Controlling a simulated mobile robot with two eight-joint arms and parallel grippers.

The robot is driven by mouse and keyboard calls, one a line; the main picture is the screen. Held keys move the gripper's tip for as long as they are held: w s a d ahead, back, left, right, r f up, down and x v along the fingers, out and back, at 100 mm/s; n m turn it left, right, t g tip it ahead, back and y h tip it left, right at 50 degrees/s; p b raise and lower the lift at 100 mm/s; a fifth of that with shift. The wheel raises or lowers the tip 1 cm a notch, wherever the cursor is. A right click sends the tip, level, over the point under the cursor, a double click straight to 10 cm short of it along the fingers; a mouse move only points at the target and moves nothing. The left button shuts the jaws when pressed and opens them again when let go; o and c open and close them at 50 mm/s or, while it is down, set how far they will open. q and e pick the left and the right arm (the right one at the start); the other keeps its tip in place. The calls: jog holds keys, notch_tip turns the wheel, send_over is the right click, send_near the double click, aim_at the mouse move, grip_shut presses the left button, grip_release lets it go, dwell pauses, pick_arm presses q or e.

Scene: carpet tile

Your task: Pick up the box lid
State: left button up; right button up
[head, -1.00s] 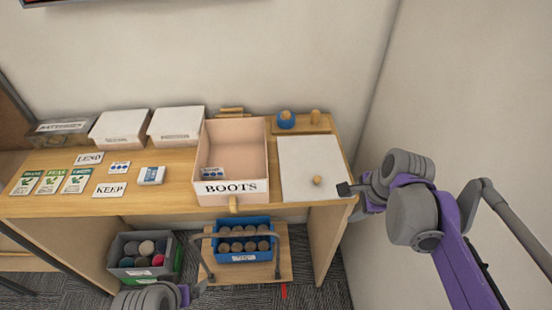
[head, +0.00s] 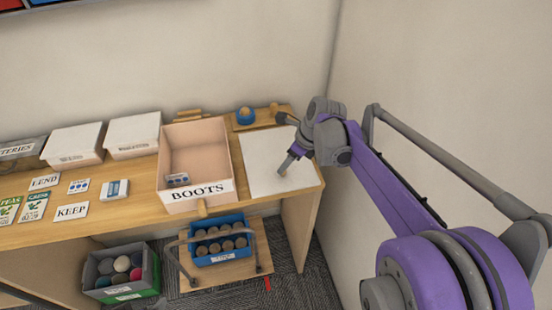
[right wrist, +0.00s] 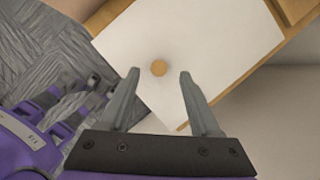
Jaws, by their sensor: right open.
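The box lid (head: 262,160) is a flat white panel lying on the right end of the wooden desk, beside the open BOOTS box (head: 196,160). Its round wooden knob (right wrist: 158,68) shows in the right wrist view, just beyond and between my fingertips. My right gripper (head: 288,165) is over the lid near the knob, which it mostly hides in the head view. In the right wrist view my right gripper (right wrist: 158,75) is open with nothing between its fingers. My left gripper is not in view.
A wooden tray with a blue ringed piece (head: 246,115) lies behind the lid. Two white closed boxes (head: 75,144) and several cards are to the left. A blue crate (head: 218,240) sits below the desk front. A wall rises at right.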

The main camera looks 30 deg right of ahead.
jog(key=x, duration=0.4)
jog(key=shift+f, duration=0.1)
jog(key=shift+s, duration=0.1)
grip_shut()
